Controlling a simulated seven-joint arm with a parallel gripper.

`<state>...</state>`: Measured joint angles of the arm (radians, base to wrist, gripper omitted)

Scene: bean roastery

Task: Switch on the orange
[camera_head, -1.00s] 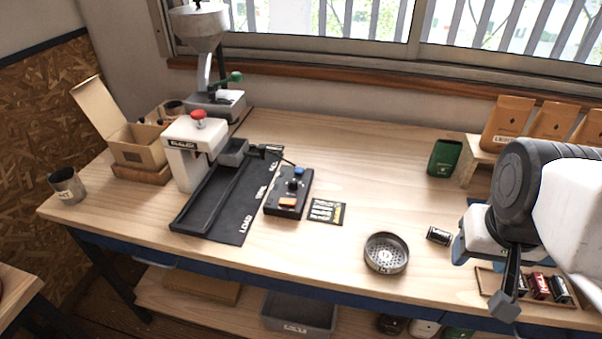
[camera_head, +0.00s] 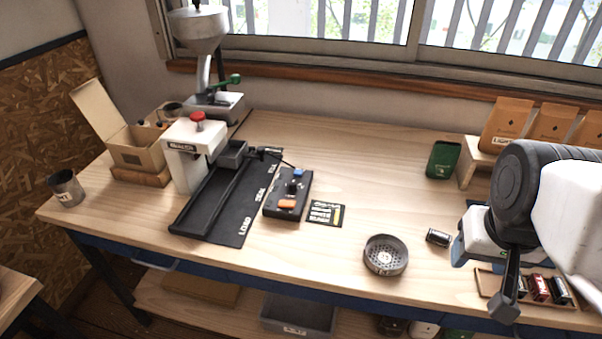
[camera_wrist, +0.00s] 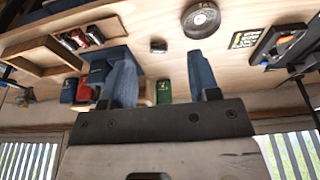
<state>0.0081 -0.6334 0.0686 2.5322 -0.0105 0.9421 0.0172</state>
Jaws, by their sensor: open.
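The orange rocker switch (camera_head: 287,204) sits at the near end of a black control box (camera_head: 272,208) on the bench, left of centre in the head view. A dark knob (camera_head: 293,187) and a blue switch (camera_head: 299,173) are farther back on the box. Whether the orange switch is on or off is too small to tell. My gripper (camera_wrist: 161,75) shows in the wrist view with its two blue fingers apart and nothing between them. It is over the right part of the bench, well away from the control box.
A label card (camera_head: 326,214) and a round sieve (camera_head: 386,256) lie right of the box. A white sealer (camera_head: 185,165) and black track (camera_head: 200,207) stand left. A small dark canister (camera_head: 438,237), green tin (camera_head: 443,160) and cartridge tray (camera_head: 484,286) are near my arm.

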